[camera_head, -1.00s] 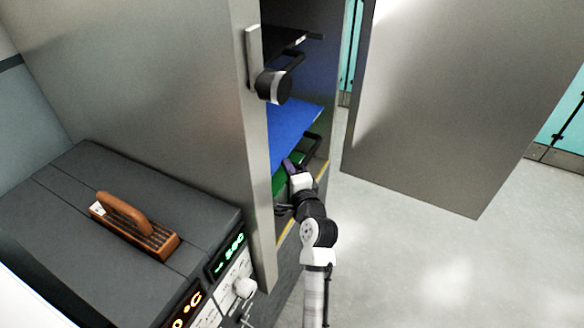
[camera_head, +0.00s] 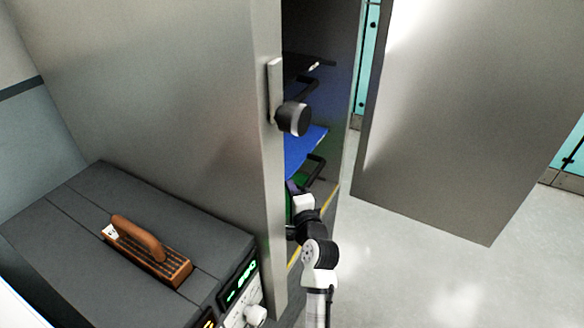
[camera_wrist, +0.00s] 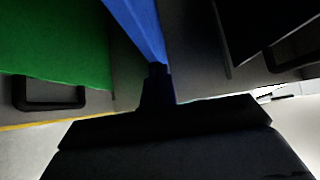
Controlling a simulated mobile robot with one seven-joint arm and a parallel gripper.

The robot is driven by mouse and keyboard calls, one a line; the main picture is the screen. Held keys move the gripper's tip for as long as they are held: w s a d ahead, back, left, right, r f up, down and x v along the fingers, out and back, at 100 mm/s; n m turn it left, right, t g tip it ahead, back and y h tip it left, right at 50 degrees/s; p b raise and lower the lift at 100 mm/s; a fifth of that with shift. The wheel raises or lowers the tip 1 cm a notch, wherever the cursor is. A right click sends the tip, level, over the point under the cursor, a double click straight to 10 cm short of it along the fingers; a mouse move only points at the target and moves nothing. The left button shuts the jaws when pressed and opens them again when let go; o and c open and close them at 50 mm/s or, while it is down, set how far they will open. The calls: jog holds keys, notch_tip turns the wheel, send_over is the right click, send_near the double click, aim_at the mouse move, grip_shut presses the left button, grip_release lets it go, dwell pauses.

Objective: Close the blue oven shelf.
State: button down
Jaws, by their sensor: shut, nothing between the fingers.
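In the head view my arm reaches into the oven opening from below, and the gripper is mostly hidden there.
A green shelf (camera_wrist: 50,45) lies below the blue one, with a black handle (camera_wrist: 48,98). A black shelf (camera_head: 305,65) is above. A grey unit with a brown-handled tool (camera_head: 148,250) is at lower left.

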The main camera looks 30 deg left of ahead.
notch_tip(320, 180, up, 19)
jog(key=s+d+f+m+t+y+b, duration=0.1)
jog(key=s+d+f+m+b, duration=0.15)
jog(key=d+f+b, duration=1.2)
jog(key=w+a+f+p, duration=0.5)
jog(key=w+a+p, duration=0.2)
jog(key=p, duration=0.3)
jog(key=shift+a+f+n+p, duration=0.3)
jog(key=shift+a+n, duration=0.05)
jog(key=shift+a, duration=0.05)
jog(key=shift+w, duration=0.1)
